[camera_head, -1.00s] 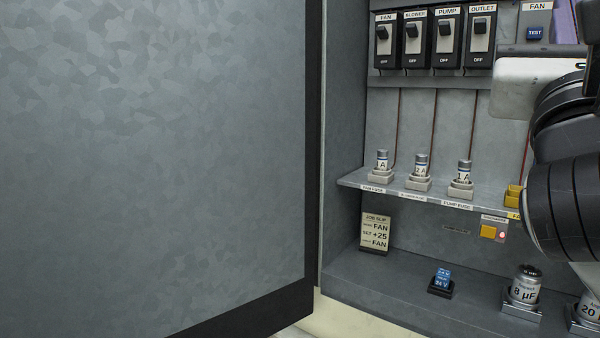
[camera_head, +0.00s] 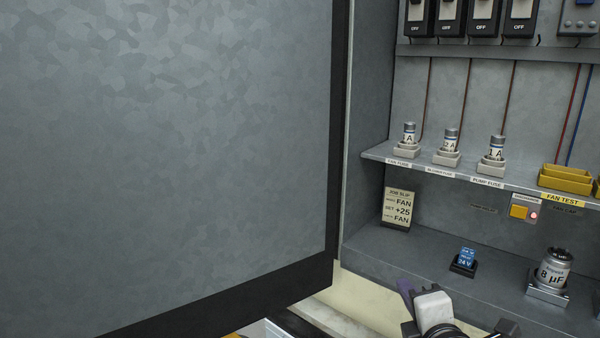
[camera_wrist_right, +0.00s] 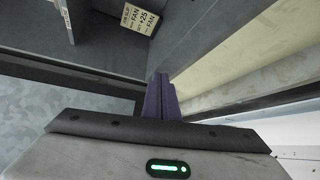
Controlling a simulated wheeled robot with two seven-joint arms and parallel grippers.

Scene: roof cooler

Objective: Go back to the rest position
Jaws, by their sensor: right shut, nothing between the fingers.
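My right gripper (camera_head: 405,288) shows at the bottom of the head view, low in front of the cabinet's bottom shelf. Its purple fingers also show in the right wrist view (camera_wrist_right: 161,98), closed together with nothing between them. The white wrist part is just right of the fingers in the head view. My left gripper is in neither view.
The open grey cabinet door (camera_head: 170,150) fills the left. Inside are several switches (camera_head: 482,15), fuses (camera_head: 409,137), a yellow tray (camera_head: 566,181), a job slip (camera_head: 397,208), a blue 24 V part (camera_head: 466,258) and a capacitor (camera_head: 552,272).

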